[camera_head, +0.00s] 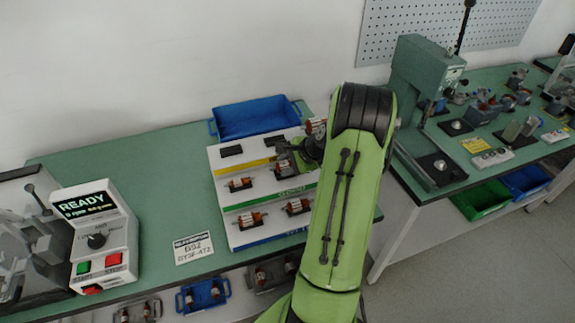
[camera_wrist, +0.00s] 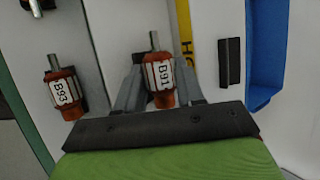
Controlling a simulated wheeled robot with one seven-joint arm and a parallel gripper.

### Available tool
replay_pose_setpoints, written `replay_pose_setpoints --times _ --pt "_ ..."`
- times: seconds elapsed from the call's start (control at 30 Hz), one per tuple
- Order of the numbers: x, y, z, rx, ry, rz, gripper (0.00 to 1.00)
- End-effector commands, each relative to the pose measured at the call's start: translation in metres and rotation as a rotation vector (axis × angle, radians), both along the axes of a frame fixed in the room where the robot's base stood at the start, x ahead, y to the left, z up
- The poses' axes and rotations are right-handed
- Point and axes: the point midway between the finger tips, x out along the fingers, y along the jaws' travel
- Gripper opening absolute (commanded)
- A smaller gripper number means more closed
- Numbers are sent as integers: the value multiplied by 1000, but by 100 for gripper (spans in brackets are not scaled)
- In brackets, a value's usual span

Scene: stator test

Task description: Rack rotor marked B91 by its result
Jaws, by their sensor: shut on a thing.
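The rotor marked B91 (camera_wrist: 159,82) shows in the wrist view with copper windings, a white label and a steel shaft. My gripper (camera_wrist: 158,92) is shut on it, one finger on each side. In the head view my gripper (camera_head: 294,152) is over the right part of the white rack (camera_head: 222,170), partly hidden by my green arm. A dark cradle shows just behind B91 in the wrist view. The rack has yellow, green and blue strips. The rotor marked B93 (camera_wrist: 62,92) lies in the row in front. A copper rotor (camera_head: 316,126) shows beside my gripper; I cannot tell whether it is B91.
Empty black cradles (camera_head: 231,151) are in the back row. A blue tray (camera_head: 250,118) stands behind the rack. At left is a tester (camera_head: 98,235) reading READY, with a printed card (camera_head: 193,248) nearby. A green press (camera_head: 424,80) stands on the right bench.

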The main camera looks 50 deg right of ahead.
Motion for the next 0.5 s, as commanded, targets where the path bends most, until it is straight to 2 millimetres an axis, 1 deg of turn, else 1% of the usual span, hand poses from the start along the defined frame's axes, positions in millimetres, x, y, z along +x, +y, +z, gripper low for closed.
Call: replay_pose_setpoints --times 0.03,0.5 --pt "-7 4 -17 26 36 -5 0" --pt "-7 4 -26 25 37 -5 0"
